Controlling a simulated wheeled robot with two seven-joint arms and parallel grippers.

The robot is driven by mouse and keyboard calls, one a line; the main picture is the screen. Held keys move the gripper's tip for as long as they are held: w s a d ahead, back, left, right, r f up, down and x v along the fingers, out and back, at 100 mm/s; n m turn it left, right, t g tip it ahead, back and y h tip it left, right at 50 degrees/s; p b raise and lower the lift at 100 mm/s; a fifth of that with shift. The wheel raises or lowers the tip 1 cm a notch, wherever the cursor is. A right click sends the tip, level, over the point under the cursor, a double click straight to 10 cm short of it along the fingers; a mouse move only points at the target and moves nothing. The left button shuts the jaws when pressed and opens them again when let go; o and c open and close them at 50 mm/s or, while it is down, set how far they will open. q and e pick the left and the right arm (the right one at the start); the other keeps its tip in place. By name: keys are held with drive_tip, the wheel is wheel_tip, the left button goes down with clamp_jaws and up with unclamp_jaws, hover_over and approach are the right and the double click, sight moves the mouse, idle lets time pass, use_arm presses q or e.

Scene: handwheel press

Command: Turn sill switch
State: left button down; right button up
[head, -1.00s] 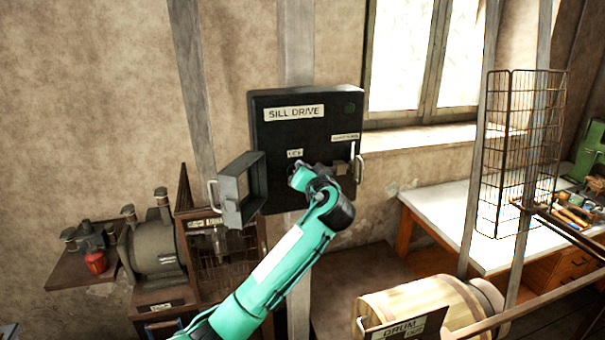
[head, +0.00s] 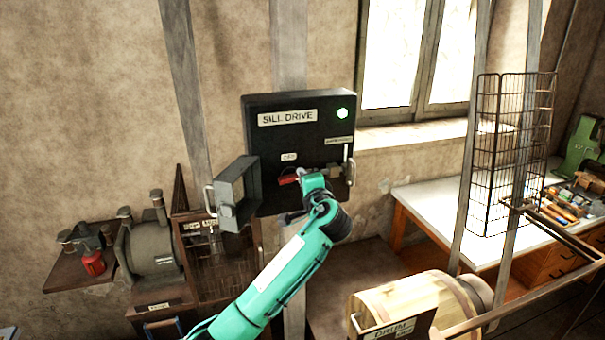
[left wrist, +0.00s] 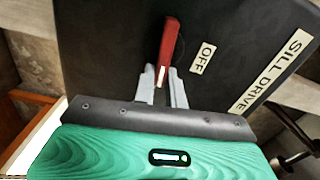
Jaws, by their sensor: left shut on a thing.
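The black SILL DRIVE box (head: 262,140) is fixed on the wall post. The red switch handle (head: 289,179) shows below the OFF label (head: 288,157), partly hidden by my gripper. In the left wrist view the red handle (left wrist: 172,42) stands between the grey fingers, beside the OFF label (left wrist: 203,57). My left gripper (left wrist: 162,77) is shut on the handle. It also shows at the lower front of the box in the head view (head: 303,181). My right gripper is not in view.
A grey hinged cover (head: 237,192) stands out at the box's lower left. A metal handle (head: 350,171) is at its right side. A wire cage (head: 515,150) stands by the white-topped bench (head: 435,200). A wooden drum (head: 420,300) is below right.

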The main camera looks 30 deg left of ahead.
use_arm(q)
drive_tip(key=shift+f+m, duration=0.2)
drive_tip(key=shift+m, duration=0.6)
drive_tip(key=shift+p, duration=0.3)
drive_tip(key=c, duration=1.4)
unclamp_jaws()
drive_tip(key=shift+d, duration=0.1)
drive_tip(key=shift+c, duration=0.2)
drive_tip(key=b+v, duration=0.6)
drive_tip(key=v, duration=0.7)
drive_tip(key=shift+s+d, duration=0.2)
drive_tip(key=shift+d, duration=0.15)
